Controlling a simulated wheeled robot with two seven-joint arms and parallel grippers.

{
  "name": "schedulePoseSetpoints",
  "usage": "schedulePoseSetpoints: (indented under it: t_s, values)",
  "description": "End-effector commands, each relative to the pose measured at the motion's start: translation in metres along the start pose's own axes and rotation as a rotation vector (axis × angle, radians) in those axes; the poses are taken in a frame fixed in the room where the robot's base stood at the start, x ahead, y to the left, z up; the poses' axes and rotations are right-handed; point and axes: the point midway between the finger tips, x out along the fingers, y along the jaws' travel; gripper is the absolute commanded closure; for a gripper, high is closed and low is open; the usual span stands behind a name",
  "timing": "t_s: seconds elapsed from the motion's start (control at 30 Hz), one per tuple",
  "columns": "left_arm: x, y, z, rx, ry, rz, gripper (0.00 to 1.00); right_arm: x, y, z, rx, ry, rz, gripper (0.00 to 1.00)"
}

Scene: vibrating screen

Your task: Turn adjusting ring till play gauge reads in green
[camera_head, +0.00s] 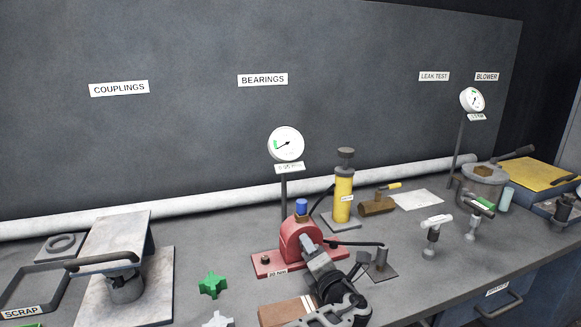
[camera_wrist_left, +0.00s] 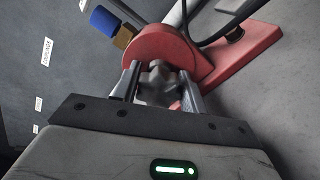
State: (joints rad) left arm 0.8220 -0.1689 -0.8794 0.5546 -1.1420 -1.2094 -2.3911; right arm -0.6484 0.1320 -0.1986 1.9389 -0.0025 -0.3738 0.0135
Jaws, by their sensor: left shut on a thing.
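The red bearing housing (camera_head: 300,238) stands on a red base plate on the bench, with a blue cap on a brass fitting on top. The play gauge (camera_head: 286,144) is on a post behind it. I cannot tell exactly where the tip lies. My left gripper (camera_head: 308,246) is at the housing's front. In the left wrist view its fingers (camera_wrist_left: 158,85) are shut on the grey lobed adjusting ring (camera_wrist_left: 157,77). The right gripper is not in view.
A yellow pump (camera_head: 343,195) stands behind the housing to the right. A green star-shaped piece (camera_head: 212,285) lies to the left on the bench. A scrap tray (camera_head: 14,292) and a plate stand (camera_head: 97,290) are further left. Fittings and a second gauge (camera_head: 472,99) are at right.

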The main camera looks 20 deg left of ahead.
Motion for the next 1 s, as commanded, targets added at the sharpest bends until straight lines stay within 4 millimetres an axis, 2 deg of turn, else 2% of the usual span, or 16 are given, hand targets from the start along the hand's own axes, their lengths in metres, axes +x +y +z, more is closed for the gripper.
schedulePoseSetpoints:
  t_s: [0.57, 0.8, 1.0]
  values:
    - [0.0000, -0.0004, -0.0002, -0.008, 0.000, 0.000, 0.75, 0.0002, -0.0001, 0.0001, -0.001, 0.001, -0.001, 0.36]
    - [0.0001, -0.0015, -0.0013, -0.364, 0.000, 0.000, 0.75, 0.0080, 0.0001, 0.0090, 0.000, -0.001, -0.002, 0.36]
    - [0.0000, 0.0010, -0.0001, -0.404, 0.000, 0.000, 0.75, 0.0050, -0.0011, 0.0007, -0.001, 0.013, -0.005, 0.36]
